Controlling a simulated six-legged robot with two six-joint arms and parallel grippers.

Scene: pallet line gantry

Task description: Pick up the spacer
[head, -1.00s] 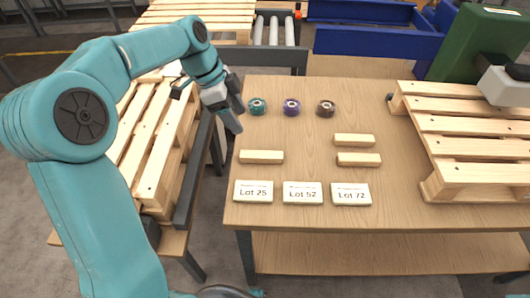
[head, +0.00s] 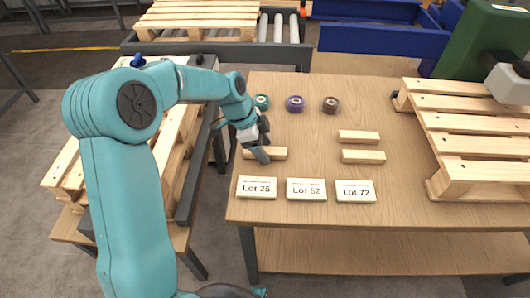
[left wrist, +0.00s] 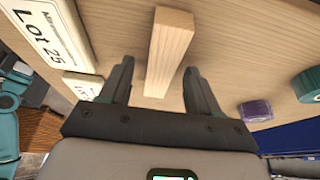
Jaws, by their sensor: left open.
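Three plain wooden spacer blocks lie on the wooden table. The left spacer (head: 279,153) is partly covered by my left gripper (head: 260,148) in the head view. The other two lie to the right, an upper one (head: 358,137) and a lower one (head: 363,157). In the left wrist view my left gripper (left wrist: 158,70) is open, and the left spacer (left wrist: 170,45) shows between its two fingers, with gaps on both sides. I cannot tell how high the fingers are above the table. My right gripper is not in view.
White plates labelled Lot 25 (head: 257,188), Lot 52 (head: 306,190) and Lot 72 (head: 355,191) lie in front. Teal (head: 262,102), purple (head: 295,104) and brown (head: 331,105) rolls stand behind. A pallet (head: 470,140) is at the right.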

